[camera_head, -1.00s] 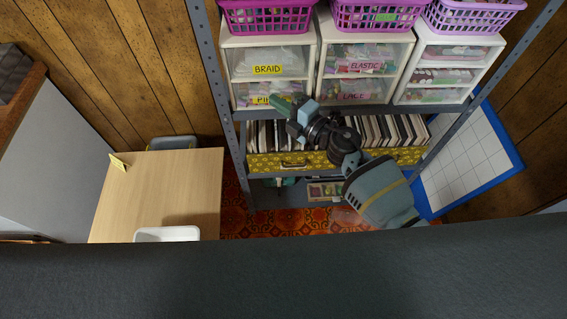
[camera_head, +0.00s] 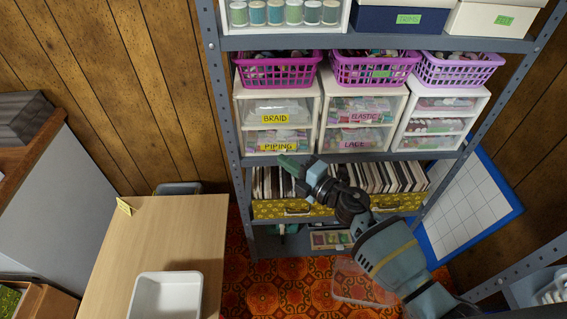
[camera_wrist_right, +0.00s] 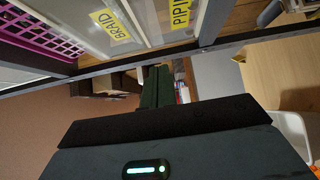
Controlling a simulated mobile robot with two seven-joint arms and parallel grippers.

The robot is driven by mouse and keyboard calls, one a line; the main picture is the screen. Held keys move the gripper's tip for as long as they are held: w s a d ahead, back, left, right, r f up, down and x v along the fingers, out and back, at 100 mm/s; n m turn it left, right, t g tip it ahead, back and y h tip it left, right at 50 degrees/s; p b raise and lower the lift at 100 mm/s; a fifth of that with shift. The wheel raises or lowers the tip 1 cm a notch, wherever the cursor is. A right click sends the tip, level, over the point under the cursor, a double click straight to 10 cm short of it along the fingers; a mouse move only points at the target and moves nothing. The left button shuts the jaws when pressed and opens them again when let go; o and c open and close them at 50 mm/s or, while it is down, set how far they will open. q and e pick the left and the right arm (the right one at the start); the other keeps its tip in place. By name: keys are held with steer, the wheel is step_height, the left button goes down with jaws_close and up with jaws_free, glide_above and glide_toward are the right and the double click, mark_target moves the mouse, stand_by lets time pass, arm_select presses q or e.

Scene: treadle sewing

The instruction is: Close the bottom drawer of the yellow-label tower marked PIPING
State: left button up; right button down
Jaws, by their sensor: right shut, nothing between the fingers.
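The yellow-label tower (camera_head: 237,122) stands at the left of the shelf, with a BRAID drawer (camera_head: 262,107) above a PIPING drawer (camera_head: 258,140). Both have clear fronts with yellow labels; the PIPING front looks near the tower's face, but I cannot tell whether it is fully in. My right gripper (camera_head: 287,162) is shut and empty, just below and in front of the PIPING drawer's lower edge; I cannot tell if it touches. The right wrist view shows the green fingers (camera_wrist_right: 157,88) and part of the PIPING label (camera_wrist_right: 180,12). My left gripper is out of view.
The pink-label tower (camera_head: 322,130) stands right of it, then another drawer tower (camera_head: 402,125). Purple baskets (camera_head: 277,71) sit on top. Below are upright books or folders (camera_head: 385,177) and a yellow patterned case (camera_head: 265,210). A wooden table (camera_head: 175,235) holds a white bin (camera_head: 165,295).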

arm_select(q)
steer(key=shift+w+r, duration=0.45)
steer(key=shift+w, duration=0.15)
arm_select(e)
steer(key=v, duration=0.9)
steer(key=shift+w+d, duration=0.2)
steer(key=shift+d, duration=0.05)
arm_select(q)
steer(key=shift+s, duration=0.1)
arm_select(e)
steer(key=shift+s+f, duration=0.1)
